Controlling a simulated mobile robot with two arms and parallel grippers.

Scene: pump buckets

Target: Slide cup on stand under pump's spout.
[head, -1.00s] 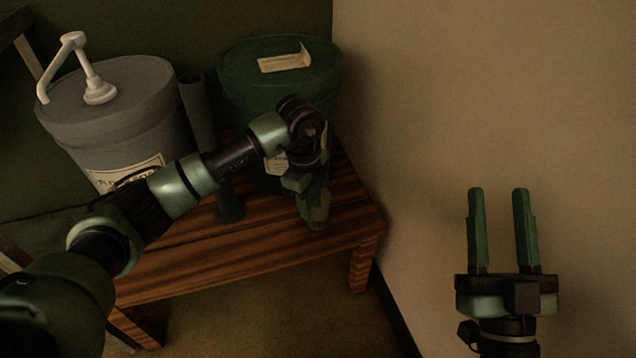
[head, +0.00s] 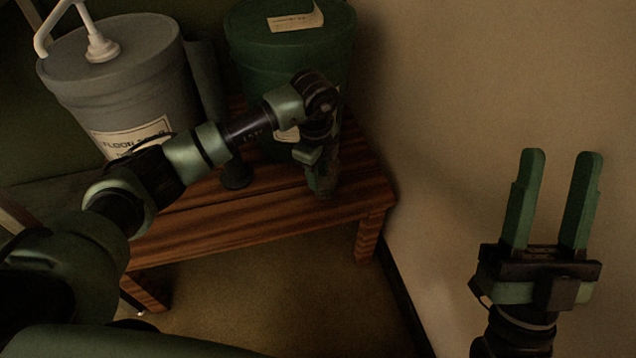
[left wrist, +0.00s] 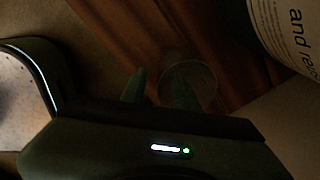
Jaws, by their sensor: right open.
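A grey bucket (head: 125,75) with a white pump (head: 98,42) stands on the wooden bench at the left. Its spout is partly cut off by the top edge. A clear round cup rim (left wrist: 190,66) shows in the left wrist view, overlapping one finger; whether the finger is inside or in front of the cup is unclear. My left gripper (head: 320,180) points down over the bench's right end, in front of the green bucket; its fingers (left wrist: 158,85) are apart. I cannot make out the stand clearly. My right gripper (head: 552,200) is open and empty at the right.
A green lidded bucket (head: 290,45) stands at the back right of the bench (head: 250,220). A dark upright cylinder (head: 206,80) is between the buckets. A short dark piece (head: 236,175) shows below my left arm. A wall (head: 480,90) closes off the right side.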

